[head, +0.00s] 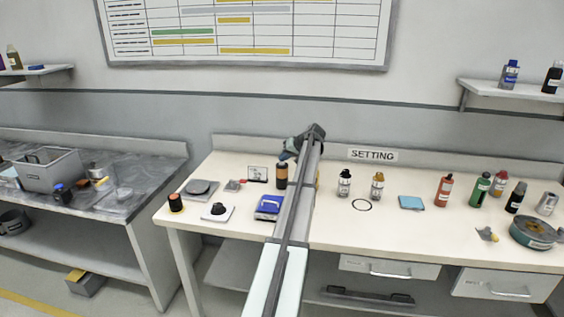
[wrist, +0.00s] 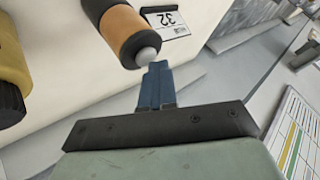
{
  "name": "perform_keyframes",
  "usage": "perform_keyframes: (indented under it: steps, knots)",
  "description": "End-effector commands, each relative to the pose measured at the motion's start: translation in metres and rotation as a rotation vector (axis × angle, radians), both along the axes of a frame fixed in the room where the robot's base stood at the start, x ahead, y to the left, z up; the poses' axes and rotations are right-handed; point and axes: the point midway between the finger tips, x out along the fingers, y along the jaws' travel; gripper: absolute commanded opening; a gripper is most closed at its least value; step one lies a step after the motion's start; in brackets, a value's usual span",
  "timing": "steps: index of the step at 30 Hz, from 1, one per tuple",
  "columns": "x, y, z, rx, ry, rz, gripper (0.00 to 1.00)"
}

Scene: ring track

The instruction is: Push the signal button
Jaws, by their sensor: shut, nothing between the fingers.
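No label marks the signal button, so I cannot tell for sure which thing it is. A black and orange cylinder (head: 281,176) stands upright on the bench; in the wrist view, the cylinder (wrist: 124,32) has a pale grey dome on its end. My gripper (head: 285,157) is shut and empty, its blue fingertips close to that dome. In the wrist view the fingertips (wrist: 156,66) look just beside it; contact is unclear. Other button-like things are a black knob on a white plate (head: 217,211), a black and orange piece (head: 176,203) and a small grey box with red (head: 233,185).
A round grey plate (head: 200,189) is to the left. Bottles (head: 344,183) and a green-grey reel (head: 535,232) stand to the right. My arm hides part of the bench.

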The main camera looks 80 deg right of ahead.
Motion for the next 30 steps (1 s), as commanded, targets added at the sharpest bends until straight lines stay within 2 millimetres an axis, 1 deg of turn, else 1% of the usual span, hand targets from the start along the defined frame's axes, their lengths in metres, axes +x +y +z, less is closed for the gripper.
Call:
perform_keyframes:
  steps: [1,19,30]
  knots:
    - [-0.001,0.001,-0.002,0.002,0.004,0.001,0.0]
    - [-0.001,0.0,-0.003,0.002,0.004,0.001,0.0]
    - [-0.001,0.0,-0.014,0.005,0.006,0.001,0.0]
